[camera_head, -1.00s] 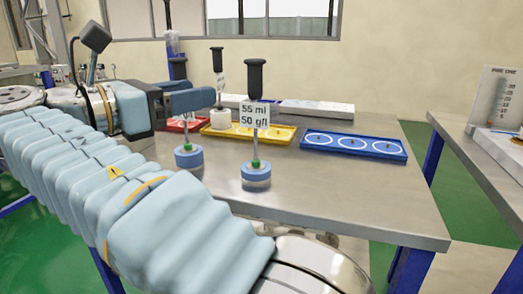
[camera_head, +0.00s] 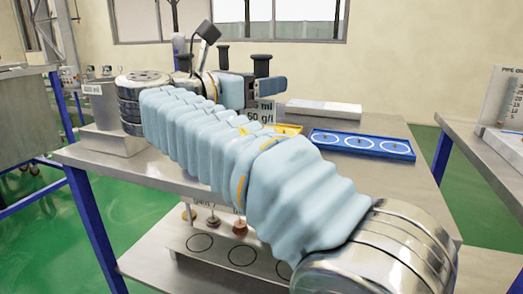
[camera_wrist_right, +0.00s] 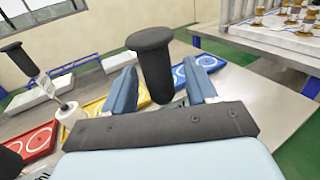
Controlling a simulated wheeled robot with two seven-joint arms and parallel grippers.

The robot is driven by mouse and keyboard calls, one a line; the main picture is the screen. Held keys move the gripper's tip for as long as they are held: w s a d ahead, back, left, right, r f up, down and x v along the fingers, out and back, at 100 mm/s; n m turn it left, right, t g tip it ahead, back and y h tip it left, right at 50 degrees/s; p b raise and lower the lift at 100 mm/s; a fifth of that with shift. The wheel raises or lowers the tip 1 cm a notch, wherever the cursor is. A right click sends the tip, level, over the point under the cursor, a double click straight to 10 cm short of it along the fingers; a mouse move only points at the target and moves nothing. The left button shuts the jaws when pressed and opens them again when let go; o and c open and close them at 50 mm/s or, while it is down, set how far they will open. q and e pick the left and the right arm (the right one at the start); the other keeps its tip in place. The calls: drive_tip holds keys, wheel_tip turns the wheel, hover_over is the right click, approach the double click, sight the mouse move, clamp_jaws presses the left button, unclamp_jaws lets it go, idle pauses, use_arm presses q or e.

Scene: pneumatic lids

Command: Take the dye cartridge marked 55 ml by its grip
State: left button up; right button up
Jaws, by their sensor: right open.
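The cartridge whose label (camera_head: 266,113) reads "ml" and "50 g/l" stands upright on the table, mostly hidden behind my right arm. Its black grip (camera_head: 262,65) rises above my right gripper (camera_head: 265,90). In the right wrist view the black grip (camera_wrist_right: 150,45) stands between the two blue fingers of my open right gripper (camera_wrist_right: 161,88). Gaps show on both sides, so the fingers do not appear closed on it. Its lower body is hidden behind the gripper. My left gripper is not in view.
Another black-gripped cartridge (camera_wrist_right: 18,58) stands close at left in the right wrist view. A blue tray (camera_head: 408,155) and a yellow tray (camera_head: 293,130) lie behind. A white slab (camera_head: 325,110) is at the back. A lower shelf (camera_head: 180,262) with circles is in front.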

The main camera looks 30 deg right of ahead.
drive_tip(key=shift+d, duration=0.1)
clamp_jaws()
drive_tip(key=shift+r, duration=0.2)
drive_tip(key=shift+r+p, duration=0.4)
drive_tip(key=shift+r, duration=0.45)
drive_tip(key=s+a+r+p, duration=0.3)
drive_tip(key=s+a+r, duration=0.6)
drive_tip(key=a+r, duration=0.1)
drive_tip(key=shift+a+r, duration=0.35)
drive_tip(key=shift+r, duration=0.15)
